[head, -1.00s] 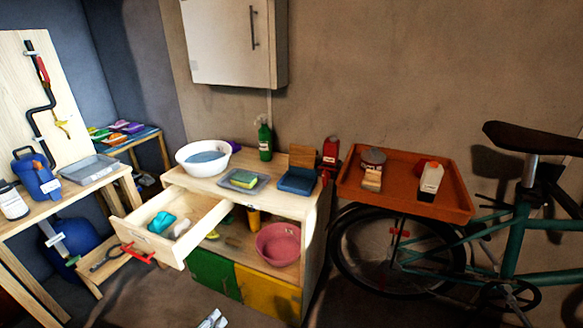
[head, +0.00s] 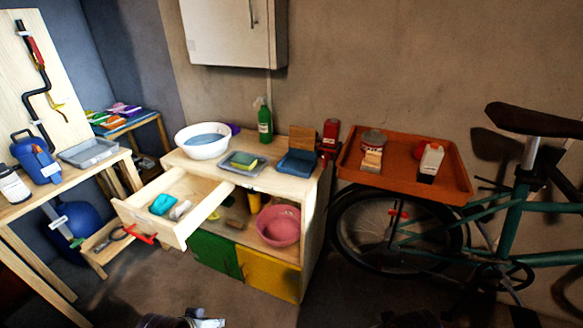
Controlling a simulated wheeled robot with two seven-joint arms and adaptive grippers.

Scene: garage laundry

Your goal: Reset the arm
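The task names an arm and no other object. A silvery piece with dark parts beside it, likely my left gripper (head: 205,322), just shows at the bottom edge, left of centre. Most of it is cut off by the frame, so its fingers cannot be read. A dark shape at the bottom edge, right of centre, is likely part of my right arm. No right gripper fingers show. Nothing is seen held.
A wooden cabinet (head: 313,215) has its drawer (head: 200,222) pulled out, with a turquoise item (head: 163,204) inside. A workbench (head: 95,183) stands left. A bicycle (head: 515,220) and an orange tray (head: 440,198) are right. Bare floor lies in front.

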